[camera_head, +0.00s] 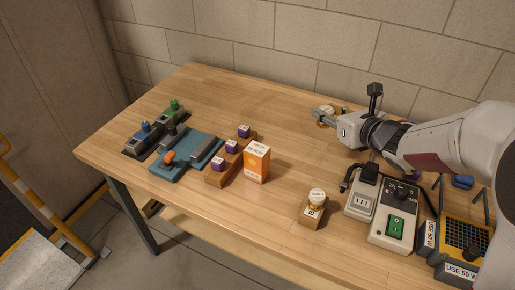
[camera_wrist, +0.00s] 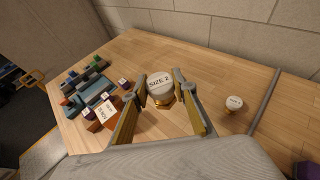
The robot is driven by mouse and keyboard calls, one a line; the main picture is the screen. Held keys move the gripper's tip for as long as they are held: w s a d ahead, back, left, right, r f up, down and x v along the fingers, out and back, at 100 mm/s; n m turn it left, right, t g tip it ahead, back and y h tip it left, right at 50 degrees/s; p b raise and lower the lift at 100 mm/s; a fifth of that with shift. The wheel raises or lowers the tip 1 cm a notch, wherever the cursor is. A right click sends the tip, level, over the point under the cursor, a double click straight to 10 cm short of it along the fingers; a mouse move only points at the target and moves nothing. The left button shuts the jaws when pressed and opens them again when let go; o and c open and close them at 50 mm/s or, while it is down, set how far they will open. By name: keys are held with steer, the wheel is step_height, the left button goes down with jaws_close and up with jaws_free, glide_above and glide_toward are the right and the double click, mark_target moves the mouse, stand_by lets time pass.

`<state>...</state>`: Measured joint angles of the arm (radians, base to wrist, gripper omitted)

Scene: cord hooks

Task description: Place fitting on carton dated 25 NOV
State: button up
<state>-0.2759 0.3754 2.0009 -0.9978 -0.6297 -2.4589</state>
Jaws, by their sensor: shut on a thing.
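My gripper (camera_wrist: 162,92) is shut on a brass fitting with a round white top reading "SIZE 2" (camera_wrist: 159,84). In the head view my gripper (camera_head: 322,114) is at the back right of the bench, and the held fitting (camera_head: 327,110) shows small at its fingers. An orange and white carton (camera_head: 257,161) stands upright near the middle of the bench, left of and nearer than my gripper. It also shows in the wrist view (camera_wrist: 107,112), partly behind the left finger. Its printed date is too small to read. Nothing stands on its top.
Another white-topped fitting (camera_wrist: 234,102) stands right of the gripper. One more (camera_head: 317,195) sits on a wooden block at the front. A wooden rack with purple-topped pieces (camera_head: 231,147) and a blue tray (camera_head: 172,175) are left of the carton. A switch box (camera_head: 392,226) stands front right.

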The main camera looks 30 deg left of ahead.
steer(key=s+a+r+n+g+y, duration=0.2)
steer(key=s+a+n+g, duration=0.15)
steer(key=a, duration=0.55)
steer(key=n+g+y, duration=0.1)
steer(key=n+g, duration=0.1)
glide_above(258, 149)
steer(key=shift+r, duration=0.4)
steer(key=shift+f, duration=3.15)
steer(key=shift+f, duration=1.85)
steer(key=shift+f, duration=0.15)
